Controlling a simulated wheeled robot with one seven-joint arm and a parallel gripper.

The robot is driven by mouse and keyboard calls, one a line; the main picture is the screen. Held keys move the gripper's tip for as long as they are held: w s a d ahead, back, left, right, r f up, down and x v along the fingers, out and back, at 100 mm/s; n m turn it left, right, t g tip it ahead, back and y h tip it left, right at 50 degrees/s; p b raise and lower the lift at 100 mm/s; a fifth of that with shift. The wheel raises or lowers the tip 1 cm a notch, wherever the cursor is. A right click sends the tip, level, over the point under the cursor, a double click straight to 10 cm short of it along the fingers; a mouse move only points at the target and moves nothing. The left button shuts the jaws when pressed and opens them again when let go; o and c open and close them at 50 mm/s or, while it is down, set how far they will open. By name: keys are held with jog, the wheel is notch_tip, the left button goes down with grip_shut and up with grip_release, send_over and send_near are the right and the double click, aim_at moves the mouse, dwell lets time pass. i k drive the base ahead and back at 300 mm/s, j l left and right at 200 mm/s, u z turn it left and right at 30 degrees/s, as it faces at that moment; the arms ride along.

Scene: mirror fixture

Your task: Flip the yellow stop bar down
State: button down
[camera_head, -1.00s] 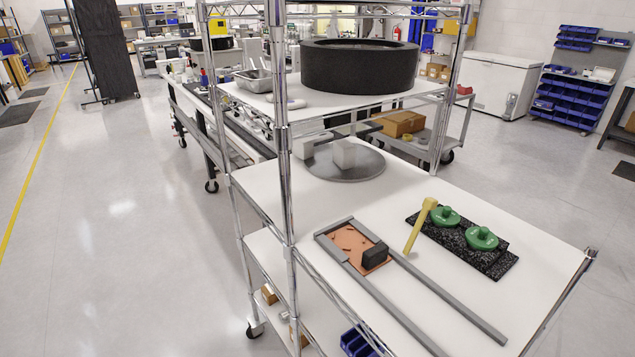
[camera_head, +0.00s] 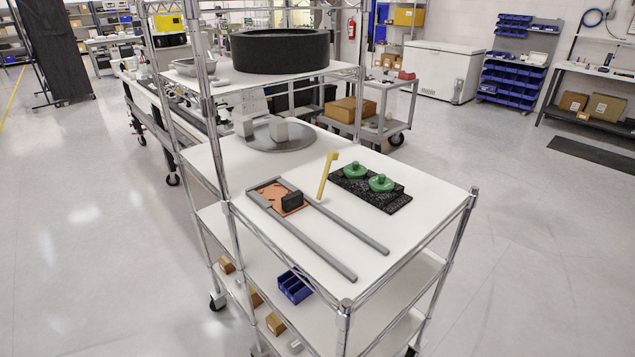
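The yellow stop bar (camera_head: 326,176) stands raised, tilted a little to the right, on the white top shelf of the wire rack. It is between the grey rails and a black speckled block (camera_head: 379,199). The block carries two green round knobs (camera_head: 381,183). An orange-brown plate (camera_head: 270,194) with a black block (camera_head: 292,201) on it sits at the left end of two parallel grey rails (camera_head: 333,227). My gripper is not in view.
A grey round disc (camera_head: 292,142) with pale blocks lies farther back on the shelf. Chrome posts (camera_head: 216,150) rise at its left side and a large black ring (camera_head: 280,51) stands on a shelf behind. The shelf's front right is bare and open floor lies to the right.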

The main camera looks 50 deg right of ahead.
aim_at(332, 156)
jog(key=l+u, duration=0.15)
jog(key=u, duration=0.3)
jog(key=l+u, duration=0.15)
jog(key=u, duration=0.25)
jog(key=l+u, duration=0.1)
jog(key=u, duration=0.35)
jog(key=k+l, duration=0.15)
jog(key=l, duration=0.25)
jog(key=k+l, duration=0.2)
jog(key=l, duration=0.2)
jog(key=k+l, duration=0.15)
jog(key=l, duration=0.25)
jog(key=k+l, duration=0.2)
jog(key=l, duration=0.2)
jog(key=k+l, duration=0.15)
jog(key=l, duration=0.25)
jog(key=k+l, duration=0.15)
jog(key=l, duration=0.25)
